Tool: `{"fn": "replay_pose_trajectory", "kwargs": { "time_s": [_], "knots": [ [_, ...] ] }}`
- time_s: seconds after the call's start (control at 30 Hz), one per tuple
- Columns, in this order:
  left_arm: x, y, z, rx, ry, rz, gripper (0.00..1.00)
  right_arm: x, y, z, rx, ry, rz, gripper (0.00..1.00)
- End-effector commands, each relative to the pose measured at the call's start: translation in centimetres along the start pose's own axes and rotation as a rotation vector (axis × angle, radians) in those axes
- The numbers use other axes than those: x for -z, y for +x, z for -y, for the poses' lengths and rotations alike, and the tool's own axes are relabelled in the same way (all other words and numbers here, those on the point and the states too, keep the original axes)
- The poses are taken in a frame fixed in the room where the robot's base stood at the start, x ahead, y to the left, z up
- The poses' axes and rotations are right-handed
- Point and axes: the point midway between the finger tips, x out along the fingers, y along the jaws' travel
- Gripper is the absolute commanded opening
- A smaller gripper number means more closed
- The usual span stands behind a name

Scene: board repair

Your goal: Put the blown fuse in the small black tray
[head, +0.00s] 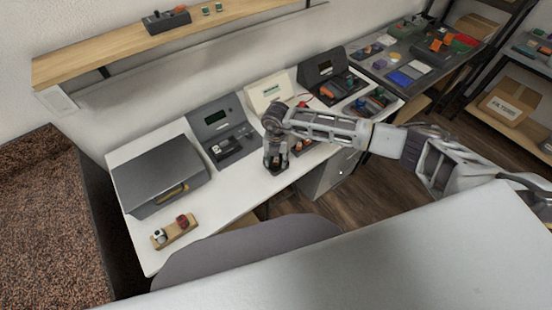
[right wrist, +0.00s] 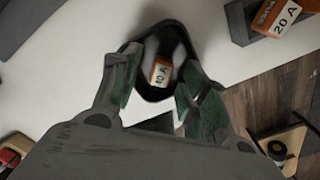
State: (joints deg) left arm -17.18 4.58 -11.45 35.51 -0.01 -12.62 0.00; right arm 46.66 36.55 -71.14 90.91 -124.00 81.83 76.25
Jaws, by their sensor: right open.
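An orange fuse with a white 10 A label (right wrist: 161,75) lies inside the small black tray (right wrist: 155,95), seen in the right wrist view. Whether it is blown cannot be read from its look. My right gripper (right wrist: 155,92) is open, with its two fingers apart on either side of the tray and the fuse between them in the picture. In the head view my right gripper (head: 276,162) points down at the front edge of the white desk and hides most of the tray. My left gripper is not in view.
An orange 20 A piece (right wrist: 282,17) sits on a dark block close by on the right. The white desk (head: 215,205) holds a grey case (head: 158,172), a dark tester (head: 220,125) and a wooden block (head: 175,232) with small parts.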

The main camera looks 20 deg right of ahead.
Motion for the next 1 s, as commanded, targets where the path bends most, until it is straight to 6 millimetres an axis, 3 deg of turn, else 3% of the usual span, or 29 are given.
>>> {"fn": "replay_pose_trajectory", "kwargs": {
  "time_s": [0.37,1.0],
  "knots": [
    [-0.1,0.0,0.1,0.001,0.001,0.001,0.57,-0.1,-1.4,0.0,-0.002,0.0,0.001,0.44],
    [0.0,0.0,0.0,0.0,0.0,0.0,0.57,-0.1,-10.2,0.0,-0.001,0.0,0.002,0.44]
  ]
}}
